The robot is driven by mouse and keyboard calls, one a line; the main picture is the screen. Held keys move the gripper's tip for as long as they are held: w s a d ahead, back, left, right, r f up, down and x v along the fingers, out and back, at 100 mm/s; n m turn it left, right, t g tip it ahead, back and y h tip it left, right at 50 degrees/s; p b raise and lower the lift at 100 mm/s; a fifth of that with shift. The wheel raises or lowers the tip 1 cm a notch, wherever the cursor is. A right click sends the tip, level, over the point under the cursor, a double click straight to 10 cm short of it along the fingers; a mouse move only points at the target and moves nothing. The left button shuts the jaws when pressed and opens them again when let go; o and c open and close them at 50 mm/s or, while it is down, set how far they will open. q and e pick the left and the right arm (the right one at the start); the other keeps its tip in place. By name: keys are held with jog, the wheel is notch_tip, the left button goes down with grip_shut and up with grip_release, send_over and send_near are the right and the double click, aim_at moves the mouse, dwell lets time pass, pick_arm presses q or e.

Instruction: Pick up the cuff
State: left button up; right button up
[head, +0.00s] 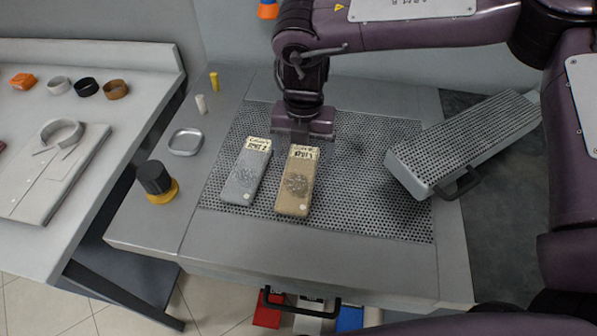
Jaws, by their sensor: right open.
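Two flat cuff-like pieces lie side by side on the perforated board (385,205). The grey cuff (243,180) is on the left and the tan cuff (296,190) on the right. My left gripper is not in view.
A black-and-yellow jar (157,182), a small metal dish (185,141) and two small cylinders stand left. A side table (95,215) holds a folded shirt (50,165) and several rolled bands.

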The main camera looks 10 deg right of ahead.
jog(key=shift+w+f, duration=0.1)
jog(key=shift+f, duration=0.75)
jog(key=c, duration=0.8)
jog(key=shift+c, duration=1.3)
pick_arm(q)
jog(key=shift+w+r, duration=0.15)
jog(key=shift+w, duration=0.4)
pick_arm(e)
jog(key=shift+r, duration=0.15)
